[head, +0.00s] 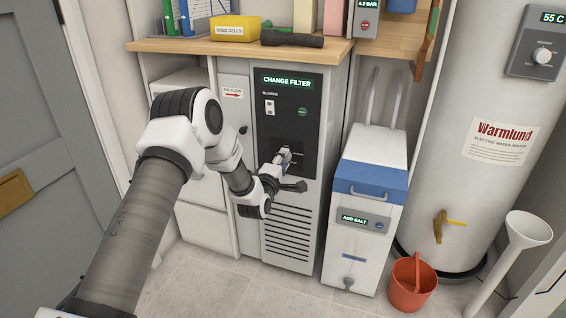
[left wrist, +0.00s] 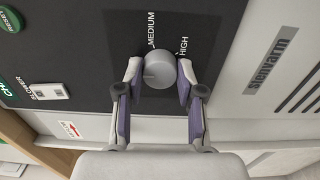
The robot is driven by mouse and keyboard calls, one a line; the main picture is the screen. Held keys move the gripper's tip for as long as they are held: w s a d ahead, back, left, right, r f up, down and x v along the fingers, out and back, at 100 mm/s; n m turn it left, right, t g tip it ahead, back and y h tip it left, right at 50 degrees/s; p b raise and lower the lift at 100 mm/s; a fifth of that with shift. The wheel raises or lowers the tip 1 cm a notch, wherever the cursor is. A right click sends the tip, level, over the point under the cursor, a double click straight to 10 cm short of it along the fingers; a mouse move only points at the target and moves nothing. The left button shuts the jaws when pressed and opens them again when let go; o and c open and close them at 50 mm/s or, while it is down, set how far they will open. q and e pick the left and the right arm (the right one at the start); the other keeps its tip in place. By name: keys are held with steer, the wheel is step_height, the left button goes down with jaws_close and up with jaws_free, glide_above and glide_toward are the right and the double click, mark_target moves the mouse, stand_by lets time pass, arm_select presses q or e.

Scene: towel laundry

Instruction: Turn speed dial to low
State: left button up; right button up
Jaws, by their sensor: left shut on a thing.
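The speed dial (left wrist: 160,70) is a round grey knob on the black panel (left wrist: 95,35) of the machine. My left gripper (left wrist: 158,78) has one finger on each side of the knob and is shut on it. The words MEDIUM and HIGH show beside the dial in the left wrist view; no LOW label is visible. I cannot clearly tell where the dial points. In the head view my left gripper (head: 284,160) is at the lower part of the black panel and mostly hides the dial. My right gripper is not in view.
Above the dial are a CHANGE FILTER display (head: 287,82), a blower switch (head: 270,107) and a green reset button (head: 303,112). A white and blue salt unit (head: 372,180) stands close on the right. A wooden shelf (head: 190,46) overhangs the machine. A red bucket (head: 412,285) is on the floor.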

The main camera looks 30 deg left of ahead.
arm_select(q)
steer(key=o, duration=1.2)
steer(key=shift+c, duration=0.2)
steer(key=v, duration=1.2)
